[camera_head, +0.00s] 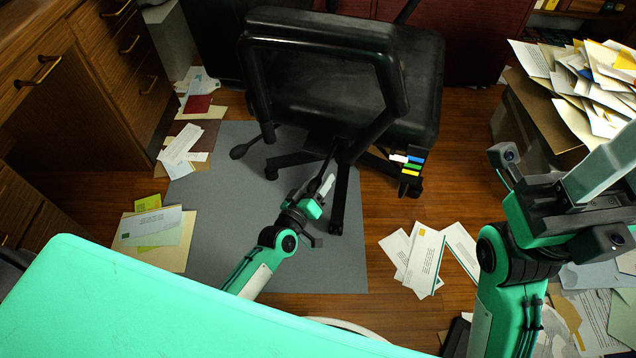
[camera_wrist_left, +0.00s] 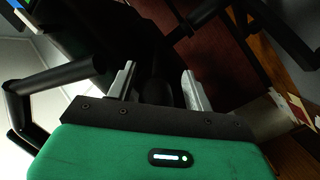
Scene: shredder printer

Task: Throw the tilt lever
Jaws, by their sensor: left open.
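The black office chair (camera_head: 345,85) stands at the top centre, partly on a grey mat. A thin black lever with a flat paddle end (camera_head: 240,151) sticks out low on its left side. A black piece with coloured bands (camera_head: 408,172) hangs under its right side. I cannot tell for sure which of these is the tilt lever. My left gripper (camera_head: 325,184) is open and empty, under the seat near the chair base; its fingers also show apart in the left wrist view (camera_wrist_left: 161,85). A dark shape lies between or behind them. My right gripper (camera_head: 600,165) is at the right edge, away from the chair.
The grey mat (camera_head: 210,230) lies around the chair base. Loose envelopes (camera_head: 425,255) lie on the wood floor. A box heaped with papers (camera_head: 540,110) stands at the right. A wooden desk with drawers (camera_head: 110,75) stands at the left.

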